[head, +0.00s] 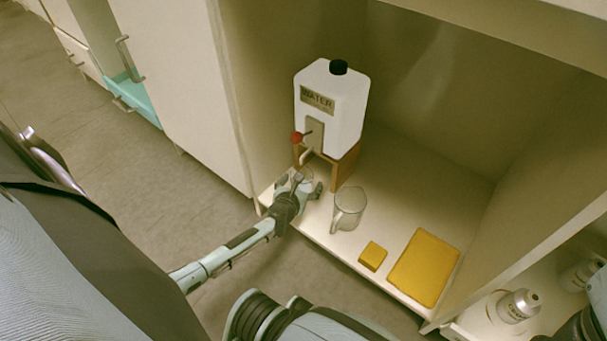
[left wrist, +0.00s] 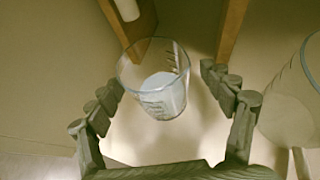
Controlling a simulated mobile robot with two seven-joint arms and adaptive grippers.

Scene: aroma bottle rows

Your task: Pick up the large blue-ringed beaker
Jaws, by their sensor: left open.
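A clear glass beaker (left wrist: 155,95) with a grey-blue rim and printed marks stands between the fingers of my left gripper (left wrist: 165,95) in the left wrist view. Its lower part looks whitish. A gap shows between the beaker and the right finger; contact on the left side is unclear. In the head view my left gripper (head: 299,186) is open at the cabinet's front, below the water tank's tap. The beaker (head: 304,174) shows there only faintly, partly hidden by the gripper. I cannot make out a clear blue ring.
A white water tank (head: 345,110) stands on a wooden stand (head: 345,170) behind the gripper. A glass jug (head: 348,207) with a handle stands to the right. A yellow sponge (head: 373,256) and yellow cloth (head: 425,266) lie further right. Cabinet walls bound the shelf.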

